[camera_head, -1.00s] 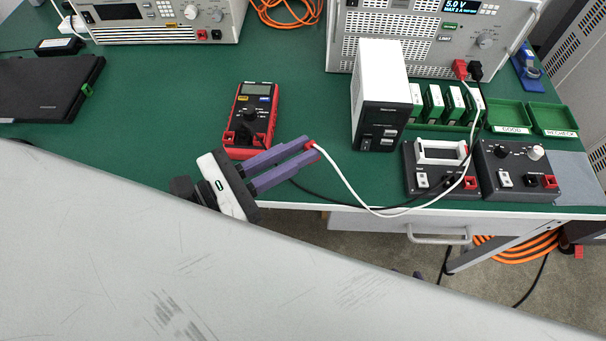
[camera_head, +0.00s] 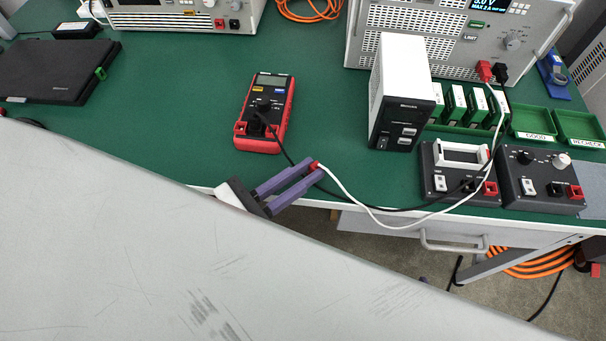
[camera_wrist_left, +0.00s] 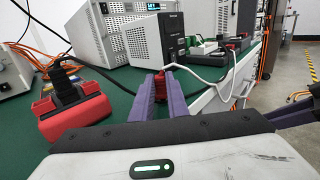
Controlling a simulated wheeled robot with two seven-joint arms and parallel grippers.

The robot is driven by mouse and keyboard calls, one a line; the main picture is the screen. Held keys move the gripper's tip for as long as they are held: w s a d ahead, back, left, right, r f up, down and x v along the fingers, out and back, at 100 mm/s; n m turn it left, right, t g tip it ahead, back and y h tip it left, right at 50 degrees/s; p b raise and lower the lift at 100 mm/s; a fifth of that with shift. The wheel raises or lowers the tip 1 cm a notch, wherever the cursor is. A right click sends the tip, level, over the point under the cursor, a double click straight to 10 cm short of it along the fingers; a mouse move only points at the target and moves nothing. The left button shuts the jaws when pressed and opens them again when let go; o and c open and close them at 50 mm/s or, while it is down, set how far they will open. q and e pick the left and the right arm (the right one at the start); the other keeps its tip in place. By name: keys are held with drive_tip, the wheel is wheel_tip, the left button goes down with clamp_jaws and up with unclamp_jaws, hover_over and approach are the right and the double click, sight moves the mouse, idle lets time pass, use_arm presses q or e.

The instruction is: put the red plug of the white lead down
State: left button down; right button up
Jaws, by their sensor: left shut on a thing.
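My left gripper (camera_head: 308,171) is shut on the red plug (camera_head: 316,165) of the white lead (camera_head: 352,209), near the front edge of the table (camera_head: 205,120). In the left wrist view the red plug (camera_wrist_left: 160,80) shows between the purple fingertips. The lead sags past the table's front edge and runs up to a red plug (camera_head: 485,70) at the grey power supply (camera_head: 440,50). I cannot tell if the held plug touches the table. A purple piece of what looks like my right gripper (camera_wrist_left: 292,112) shows at the right of the wrist view; its fingertips are unclear.
A red multimeter (camera_head: 265,112) with a black lead lies behind the left gripper. A white-and-black box (camera_head: 400,95) and two dark terminal boxes (camera_head: 458,175) (camera_head: 540,183) stand to the right. Green trays (camera_head: 533,122) lie behind them. Green table is clear left of the multimeter.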

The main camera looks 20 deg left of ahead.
use_arm(q)
drive_tip(key=shift+f, duration=0.25)
drive_tip(key=c, duration=1.7)
unclamp_jaws()
drive_tip(key=shift+r, duration=0.1)
drive_tip(key=shift+s+r, duration=0.1)
drive_tip(key=shift+r, duration=0.05)
drive_tip(key=shift+b+v, duration=0.75)
drive_tip(key=shift+v, duration=5.15)
